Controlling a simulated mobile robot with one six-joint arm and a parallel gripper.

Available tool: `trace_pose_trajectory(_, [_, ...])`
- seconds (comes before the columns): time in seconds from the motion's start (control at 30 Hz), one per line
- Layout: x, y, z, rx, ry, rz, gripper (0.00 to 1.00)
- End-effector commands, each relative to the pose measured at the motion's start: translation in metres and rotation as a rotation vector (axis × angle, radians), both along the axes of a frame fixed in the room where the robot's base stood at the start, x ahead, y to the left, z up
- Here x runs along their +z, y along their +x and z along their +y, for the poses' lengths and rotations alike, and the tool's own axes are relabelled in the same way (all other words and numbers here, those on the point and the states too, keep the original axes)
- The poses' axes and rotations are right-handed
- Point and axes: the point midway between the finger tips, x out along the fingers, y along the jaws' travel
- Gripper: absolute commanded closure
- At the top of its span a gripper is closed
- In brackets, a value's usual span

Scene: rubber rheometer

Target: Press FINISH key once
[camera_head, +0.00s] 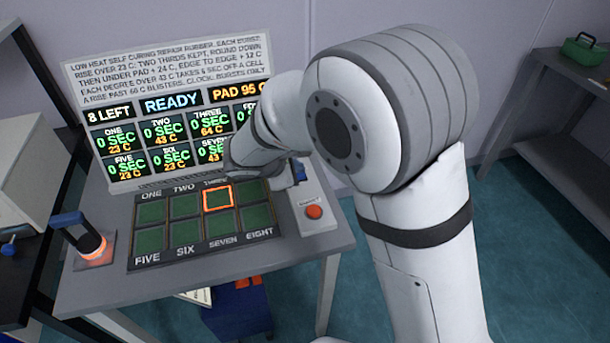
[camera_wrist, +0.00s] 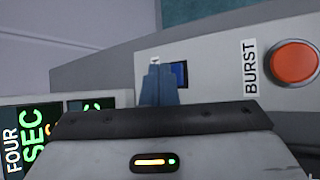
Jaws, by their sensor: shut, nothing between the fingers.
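A dark blue square key (camera_wrist: 180,73) sits on the light grey panel in the wrist view. My gripper (camera_wrist: 158,72) is shut and empty, its blue fingertips in front of the key's left part. A small label beside the key is mostly covered, so its word cannot be read. I cannot tell whether the fingertips touch the key. In the head view my arm covers most of this spot.
A red round BURST button (camera_wrist: 293,62) is on the same panel, right of the key; it also shows in the head view (camera_head: 313,212). The display board (camera_head: 160,103) reads READY, 8 LEFT, PAD 95. Cell three on the pad grid (camera_head: 170,234) is outlined orange. A blue-handled tool (camera_head: 83,232) stands left.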

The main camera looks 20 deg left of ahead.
Motion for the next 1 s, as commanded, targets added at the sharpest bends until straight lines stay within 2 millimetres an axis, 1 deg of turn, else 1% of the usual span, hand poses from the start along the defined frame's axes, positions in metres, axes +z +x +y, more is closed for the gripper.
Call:
trace_pose_trajectory(0.27, [0.0003, 0.0001, 0.0000, 0.000, 0.000, 0.000, 1.00])
trace_pose_trajectory(1.0, [-0.0084, 0.0003, -0.0003, -0.001, 0.001, 0.000, 1.00])
